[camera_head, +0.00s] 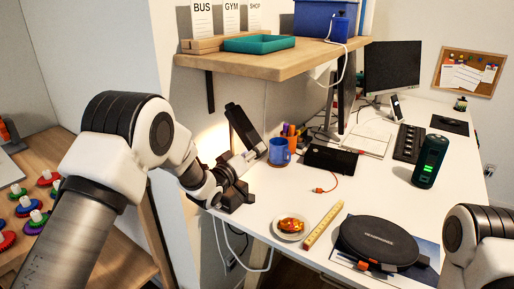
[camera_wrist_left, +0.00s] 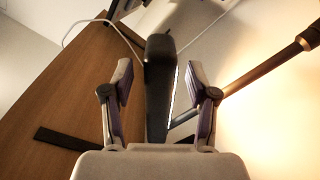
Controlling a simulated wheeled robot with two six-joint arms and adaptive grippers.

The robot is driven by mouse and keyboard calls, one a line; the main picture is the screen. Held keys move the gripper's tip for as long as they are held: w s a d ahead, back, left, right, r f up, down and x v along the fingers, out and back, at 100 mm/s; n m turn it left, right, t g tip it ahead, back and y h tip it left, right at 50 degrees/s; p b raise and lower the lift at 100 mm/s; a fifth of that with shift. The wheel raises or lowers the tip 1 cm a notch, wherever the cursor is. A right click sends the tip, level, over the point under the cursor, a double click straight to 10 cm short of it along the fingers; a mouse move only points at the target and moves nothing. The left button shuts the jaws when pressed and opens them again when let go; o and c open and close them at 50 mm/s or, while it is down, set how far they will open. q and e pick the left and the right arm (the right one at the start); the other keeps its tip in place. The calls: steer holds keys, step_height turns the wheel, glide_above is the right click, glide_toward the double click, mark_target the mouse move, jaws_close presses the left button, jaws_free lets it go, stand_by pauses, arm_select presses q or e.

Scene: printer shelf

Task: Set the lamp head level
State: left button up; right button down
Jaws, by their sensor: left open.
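The lamp head (camera_head: 243,126) is a dark slab. In the head view it leans steeply, its upper end to the left, with a warm glow on the wall beside it. My left gripper (camera_head: 250,157) is open at its lower end. In the left wrist view the lamp head (camera_wrist_left: 158,85) stands between the two spread fingers of the gripper (camera_wrist_left: 160,82), with a gap on each side. A bronze lamp arm (camera_wrist_left: 268,70) comes in from the right. The dark lamp base (camera_head: 237,196) is partly hidden by my wrist. My right gripper is out of view.
A wooden shelf (camera_head: 275,66) hangs above the lamp. A plate with food (camera_head: 291,227), a folding ruler (camera_head: 323,226) and a round black case (camera_head: 378,241) lie nearer the front.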

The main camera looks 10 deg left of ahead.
arm_select(q)
steer(key=shift+x, duration=1.55)
jaws_close()
steer(key=shift+s+d+r+n+p, duration=0.2)
steer(key=shift+d+r+n+p, duration=0.3)
steer(key=shift+p, duration=0.2)
steer(key=s+d+r+n+p, duration=0.1)
steer(key=d+r+n+p, duration=0.3)
steer(key=r+n+p, duration=0.3)
steer(key=shift+r+n+p, duration=0.3)
steer(key=shift+r+p, duration=0.5)
steer(key=shift+r, duration=1.05)
steer(key=shift+s, duration=0.1)
